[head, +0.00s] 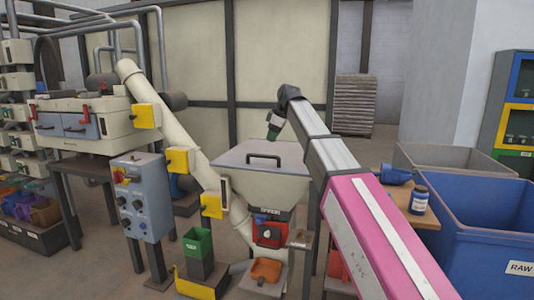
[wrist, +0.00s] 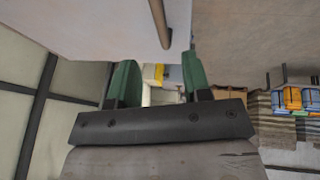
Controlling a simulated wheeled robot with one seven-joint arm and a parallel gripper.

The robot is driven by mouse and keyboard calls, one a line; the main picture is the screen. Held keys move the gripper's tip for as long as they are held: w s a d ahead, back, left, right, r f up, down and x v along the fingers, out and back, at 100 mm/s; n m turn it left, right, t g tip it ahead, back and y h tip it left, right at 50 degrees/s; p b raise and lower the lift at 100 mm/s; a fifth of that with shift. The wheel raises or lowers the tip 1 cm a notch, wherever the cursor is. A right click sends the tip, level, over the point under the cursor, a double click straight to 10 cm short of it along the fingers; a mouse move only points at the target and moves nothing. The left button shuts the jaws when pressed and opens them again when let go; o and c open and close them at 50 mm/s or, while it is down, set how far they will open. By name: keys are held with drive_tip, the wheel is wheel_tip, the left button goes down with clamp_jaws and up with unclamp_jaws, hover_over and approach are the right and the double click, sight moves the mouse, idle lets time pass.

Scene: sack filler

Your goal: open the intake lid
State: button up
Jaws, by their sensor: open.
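The intake lid (head: 240,155) is a flat grey panel on top of the pale hopper (head: 262,187), and it lies shut. Its dark bar handle (head: 264,157) stands near the middle of the lid. My gripper (head: 273,134) is above the back right part of the lid, beyond the handle, with green fingertips. In the wrist view my gripper (wrist: 158,78) is open with nothing between its fingers. The lid (wrist: 90,25) fills the upper left there, and the handle (wrist: 158,22) shows as a brown bar near the lid's edge, apart from the fingertips.
A slanting cream pipe (head: 172,120) and a blue-grey control box (head: 143,200) stand left of the hopper. A blue bin (head: 480,225) and a small table with a dark jar (head: 419,200) are to the right. A panelled wall (head: 275,55) stands behind.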

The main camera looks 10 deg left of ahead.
drive_tip(key=x, duration=0.9)
drive_tip(key=shift+a+f, duration=0.1)
drive_tip(key=shift+f, duration=0.2)
clamp_jaws()
drive_tip(key=shift+r, duration=0.1)
